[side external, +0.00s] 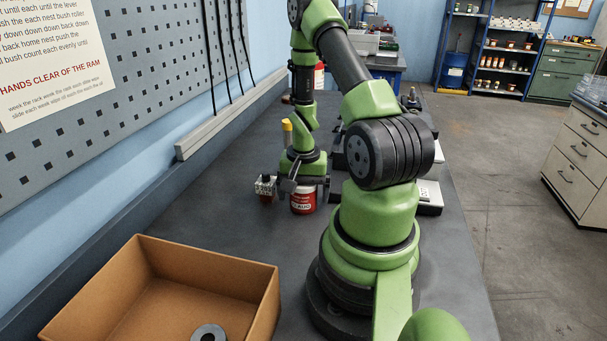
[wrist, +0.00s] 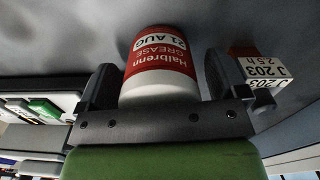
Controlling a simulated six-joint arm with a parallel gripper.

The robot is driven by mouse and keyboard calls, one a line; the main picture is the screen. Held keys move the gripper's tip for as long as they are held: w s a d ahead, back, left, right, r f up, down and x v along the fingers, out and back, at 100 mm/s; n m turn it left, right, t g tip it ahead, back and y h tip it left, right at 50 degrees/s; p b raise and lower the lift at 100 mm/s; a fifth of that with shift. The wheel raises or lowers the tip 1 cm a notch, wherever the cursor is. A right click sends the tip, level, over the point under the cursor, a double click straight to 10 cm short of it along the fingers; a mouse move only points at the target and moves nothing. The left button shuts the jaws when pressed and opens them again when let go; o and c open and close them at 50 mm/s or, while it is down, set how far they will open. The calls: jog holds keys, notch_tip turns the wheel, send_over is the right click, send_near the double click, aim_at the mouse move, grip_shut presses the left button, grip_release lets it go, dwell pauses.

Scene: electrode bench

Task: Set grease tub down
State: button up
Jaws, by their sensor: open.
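The grease tub (side external: 303,201) is a red and white tub that appears upright on the dark bench below my wrist. In the wrist view the grease tub (wrist: 160,62) shows its "Halbrenn GREASE 21 AUG" label upside down. My gripper (wrist: 158,80) is open, with one jaw on each side of the tub. A gap shows between the tub and the right jaw; contact at the left jaw is unclear. In the side view my gripper (side external: 301,184) is just above the tub, and its jaws are partly hidden.
A small red item with white "J 203" labels (wrist: 262,70) stands close beside the right jaw; it is left of the tub in the side view (side external: 266,188). A cardboard box (side external: 245,272) holding a grey ring (side external: 208,333) sits in front. The bench (side external: 225,205) between them is clear.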

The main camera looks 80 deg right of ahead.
notch_tip(320, 180, up, 12)
jog(key=shift+f, duration=0.15)
jog(key=w+a+r+n+t+h, duration=0.1)
jog(key=w+a+r+n+t, duration=0.3)
jog(key=a+r, duration=0.7)
jog(key=s+a+r+n+t+y, duration=0.1)
jog(key=s+a+r+n, duration=0.1)
jog(key=a, duration=0.4)
jog(key=s+a+r+n+t+y, duration=0.1)
jog(key=s+a+r+n+t, duration=0.1)
jog(key=a+r+n, duration=0.2)
jog(key=shift+a+r+n+y, duration=0.2)
jog(key=shift+a+n+y, duration=0.2)
jog(key=shift+a+n, duration=0.6)
jog(key=shift+s+a+r, duration=0.1)
jog(key=shift+s+a, duration=0.15)
jog(key=shift+a, duration=0.15)
jog(key=shift+c, duration=1.2)
